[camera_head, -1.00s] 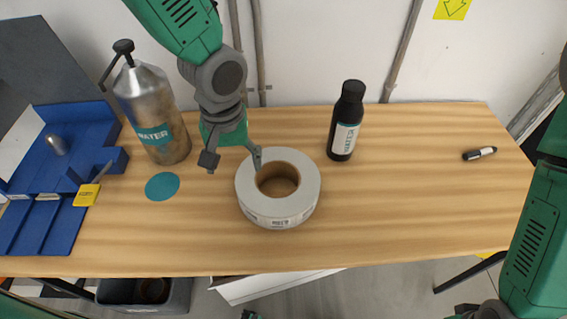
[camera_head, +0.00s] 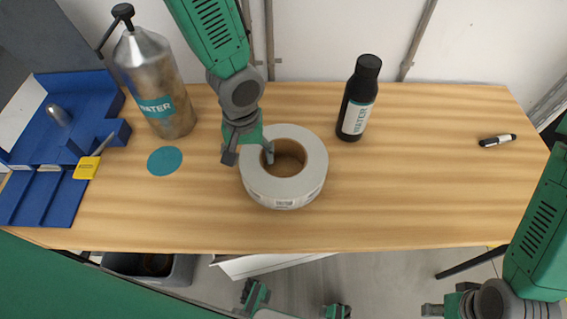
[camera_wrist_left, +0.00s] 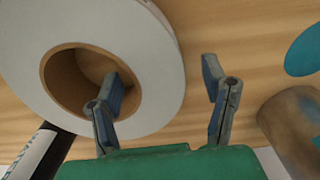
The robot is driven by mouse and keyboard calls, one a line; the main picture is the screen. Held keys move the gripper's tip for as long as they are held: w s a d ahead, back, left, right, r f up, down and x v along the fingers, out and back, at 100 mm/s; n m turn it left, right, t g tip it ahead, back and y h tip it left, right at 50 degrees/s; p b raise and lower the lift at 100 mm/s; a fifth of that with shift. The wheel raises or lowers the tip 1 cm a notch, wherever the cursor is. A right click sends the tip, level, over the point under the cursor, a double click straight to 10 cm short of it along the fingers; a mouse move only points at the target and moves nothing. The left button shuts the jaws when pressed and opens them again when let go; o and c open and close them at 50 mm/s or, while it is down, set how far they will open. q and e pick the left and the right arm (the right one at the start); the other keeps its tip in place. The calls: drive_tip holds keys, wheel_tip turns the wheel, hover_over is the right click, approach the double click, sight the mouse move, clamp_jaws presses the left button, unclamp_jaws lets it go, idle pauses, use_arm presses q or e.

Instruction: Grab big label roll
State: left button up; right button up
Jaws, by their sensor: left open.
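The big label roll (camera_head: 308,172) is a wide white ring with a brown core, lying flat on the wooden table. My left gripper (camera_head: 248,156) is open over the roll's left side. One finger is at the core hole and the other is outside the rim. In the left wrist view, the roll (camera_wrist_left: 160,65) shows one finger over its hole and the other beyond its edge, so the gripper (camera_wrist_left: 165,85) straddles the ring wall. I cannot tell whether the fingers touch it. My right gripper (camera_head: 435,310) is partly cut off at the bottom edge.
A metal water canister (camera_head: 165,85) stands left of my left gripper, and a black water bottle (camera_head: 357,105) stands right of the roll. A teal disc (camera_head: 165,161), blue tray (camera_head: 55,190) and yellow tag (camera_head: 87,168) lie left. A marker (camera_head: 497,140) lies right. The table's right part is mostly clear.

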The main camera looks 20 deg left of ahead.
use_arm(q)
drive_tip(key=f, duration=0.4)
drive_tip(key=shift+w, duration=0.3)
clamp_jaws()
drive_tip(key=shift+r, duration=0.15)
